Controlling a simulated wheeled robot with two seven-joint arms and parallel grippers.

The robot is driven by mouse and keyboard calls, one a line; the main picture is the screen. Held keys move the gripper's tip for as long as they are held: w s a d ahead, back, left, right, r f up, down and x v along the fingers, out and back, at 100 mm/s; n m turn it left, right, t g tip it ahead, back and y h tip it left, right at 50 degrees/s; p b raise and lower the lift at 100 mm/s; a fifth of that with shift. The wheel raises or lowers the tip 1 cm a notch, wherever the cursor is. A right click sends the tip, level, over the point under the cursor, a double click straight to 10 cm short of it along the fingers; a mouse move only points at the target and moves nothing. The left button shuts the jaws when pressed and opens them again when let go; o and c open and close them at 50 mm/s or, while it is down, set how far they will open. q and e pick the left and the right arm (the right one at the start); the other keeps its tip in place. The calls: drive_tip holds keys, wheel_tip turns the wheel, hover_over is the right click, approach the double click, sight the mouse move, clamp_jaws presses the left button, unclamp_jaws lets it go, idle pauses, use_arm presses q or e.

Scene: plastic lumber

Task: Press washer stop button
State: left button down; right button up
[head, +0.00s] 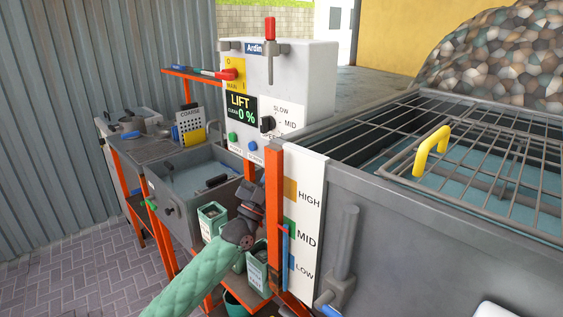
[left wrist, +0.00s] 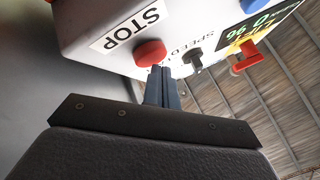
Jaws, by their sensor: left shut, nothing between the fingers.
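The washer control box (head: 310,62) is white, with a lift display, a black speed knob (head: 267,124) and small green and blue buttons on its front. In the left wrist view the red round stop button (left wrist: 150,53) sits beside a STOP label (left wrist: 125,29). I cannot make out the stop button in the head view. My left gripper (head: 254,190) is below the box, beside the orange post. Its fingers (left wrist: 161,72) are together and empty, with their tips at the lower right edge of the stop button. I cannot tell whether they touch it.
An orange post (head: 273,170) and a HIGH/MID/LOW scale (head: 306,215) stand right of my left gripper. A grey tank (head: 400,245) with a wire grate and yellow handle (head: 431,153) fills the right. A sink (head: 198,178) and bins are left. A red lever (left wrist: 248,52) is near the knob.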

use_arm(q)
drive_tip(key=shift+w+d, duration=0.15)
idle(0.3)
drive_tip(key=shift+w+d, duration=0.15)
drive_tip(key=shift+d, duration=0.05)
idle(0.3)
idle(0.4)
drive_tip(key=shift+s+a+p, duration=0.3)
drive_tip(key=shift+s+a, duration=0.35)
